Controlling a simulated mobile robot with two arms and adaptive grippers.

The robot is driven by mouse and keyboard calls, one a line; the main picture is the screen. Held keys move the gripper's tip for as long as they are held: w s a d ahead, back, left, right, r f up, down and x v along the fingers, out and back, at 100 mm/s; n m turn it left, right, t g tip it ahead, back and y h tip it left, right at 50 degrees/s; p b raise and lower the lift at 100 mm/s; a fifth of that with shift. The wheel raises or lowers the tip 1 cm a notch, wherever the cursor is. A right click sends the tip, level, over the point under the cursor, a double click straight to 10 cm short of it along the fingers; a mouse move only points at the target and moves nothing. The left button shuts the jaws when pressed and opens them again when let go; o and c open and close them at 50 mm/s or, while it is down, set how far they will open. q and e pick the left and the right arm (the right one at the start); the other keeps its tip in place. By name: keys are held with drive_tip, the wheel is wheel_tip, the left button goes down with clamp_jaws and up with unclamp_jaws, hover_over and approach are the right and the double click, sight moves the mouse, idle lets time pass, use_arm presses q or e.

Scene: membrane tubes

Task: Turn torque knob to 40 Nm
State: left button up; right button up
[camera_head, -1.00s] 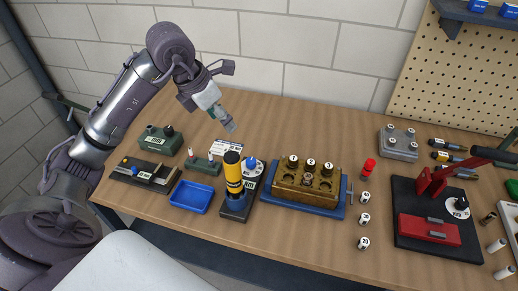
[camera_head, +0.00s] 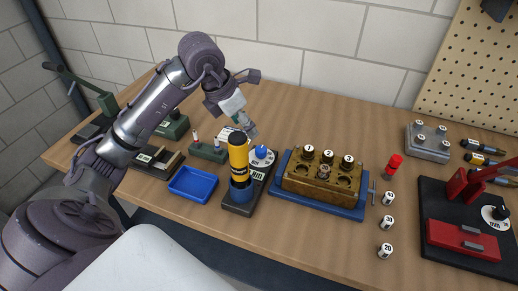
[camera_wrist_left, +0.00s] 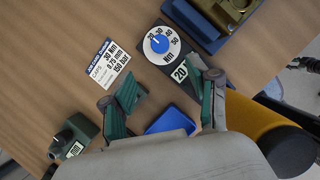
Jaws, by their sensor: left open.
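The torque knob (camera_head: 261,152) is blue and sits on a round white dial marked Nm, at the back of a dark base. It also shows in the left wrist view (camera_wrist_left: 160,44), with 20 to 50 readable around it; I cannot surely tell its pointer setting. A white plate (camera_wrist_left: 180,73) reading 20 lies beside the dial. A yellow and black driver (camera_head: 239,160) stands upright at the base's front. My left gripper (camera_head: 250,131) is open and empty, above and slightly behind the knob, apart from it. Its fingers (camera_wrist_left: 162,84) are spread in the wrist view. My right gripper is not seen.
A printed card (camera_wrist_left: 109,63) reading 30 Nm lies beside the dial. A blue tray (camera_head: 193,184) is left of the driver; a brass block (camera_head: 322,177) on a blue base is right.

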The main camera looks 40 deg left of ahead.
sight(260, 149)
use_arm(q)
drive_tip(key=p+x, duration=0.1)
drive_tip(key=x, duration=1)
drive_tip(key=shift+f, duration=0.4)
clamp_jaws()
